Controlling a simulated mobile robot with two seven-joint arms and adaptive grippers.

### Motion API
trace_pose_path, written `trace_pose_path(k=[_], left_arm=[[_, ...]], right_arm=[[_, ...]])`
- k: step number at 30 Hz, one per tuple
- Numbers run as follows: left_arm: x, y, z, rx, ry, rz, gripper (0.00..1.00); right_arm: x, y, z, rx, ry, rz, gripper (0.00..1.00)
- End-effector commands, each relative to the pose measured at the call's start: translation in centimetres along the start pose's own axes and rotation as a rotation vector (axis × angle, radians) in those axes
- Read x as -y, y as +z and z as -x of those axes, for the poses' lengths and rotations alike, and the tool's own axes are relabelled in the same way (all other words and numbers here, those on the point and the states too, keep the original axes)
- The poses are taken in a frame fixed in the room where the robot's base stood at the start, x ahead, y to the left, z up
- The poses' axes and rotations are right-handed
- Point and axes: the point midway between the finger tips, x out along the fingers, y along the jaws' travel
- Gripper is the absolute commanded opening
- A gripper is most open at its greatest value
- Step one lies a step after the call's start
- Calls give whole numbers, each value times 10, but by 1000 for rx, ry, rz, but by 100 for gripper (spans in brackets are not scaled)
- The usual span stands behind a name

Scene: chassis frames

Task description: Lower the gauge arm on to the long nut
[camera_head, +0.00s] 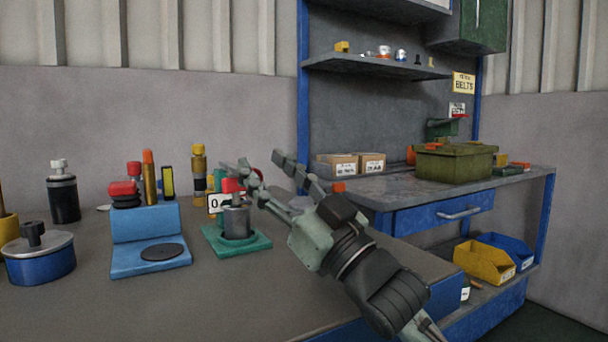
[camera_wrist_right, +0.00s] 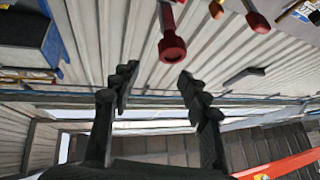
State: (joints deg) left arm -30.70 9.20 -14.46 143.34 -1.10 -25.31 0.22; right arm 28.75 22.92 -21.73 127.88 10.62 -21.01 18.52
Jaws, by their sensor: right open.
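A gauge with a teal base (camera_head: 258,245) stands on the near bench, with a white readout (camera_head: 214,203) at its back. A grey metal cylinder (camera_head: 237,222), perhaps the long nut, stands upright on the base. A red part (camera_head: 231,185) shows just above it; I cannot tell whether this belongs to the gauge arm. My right gripper (camera_head: 262,164) is open, its fingers spread above and right of the gauge, hiding part of it. In the right wrist view nothing shows between the open fingers (camera_wrist_right: 158,88); a red-ended rod (camera_wrist_right: 172,47) lies beyond them. My left gripper is not in view.
A blue stand (camera_head: 150,255) with a dark disc is left of the gauge. A blue, silver-lidded pot (camera_head: 40,262) is farther left. Several coloured bottles and tools stand behind. The bench front is clear. A shelf bench (camera_head: 420,190) with a green box (camera_head: 455,165) is at right.

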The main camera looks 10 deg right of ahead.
Motion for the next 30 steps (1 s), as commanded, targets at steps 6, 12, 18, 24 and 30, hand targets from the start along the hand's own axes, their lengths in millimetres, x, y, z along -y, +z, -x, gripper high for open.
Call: trace_pose_path(k=[6, 12, 18, 24, 30], left_arm=[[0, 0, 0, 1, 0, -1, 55], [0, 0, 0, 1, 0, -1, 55], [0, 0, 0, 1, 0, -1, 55], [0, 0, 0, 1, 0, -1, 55], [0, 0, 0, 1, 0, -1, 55]], right_arm=[[-4, -24, 45, 4, 0, 2, 46], [-7, -41, 73, 3, 0, 1, 46], [-8, -49, 84, 2, -1, 0, 46], [-8, -49, 84, 1, -1, 0, 46], [-8, -49, 84, 1, -1, 0, 46]])
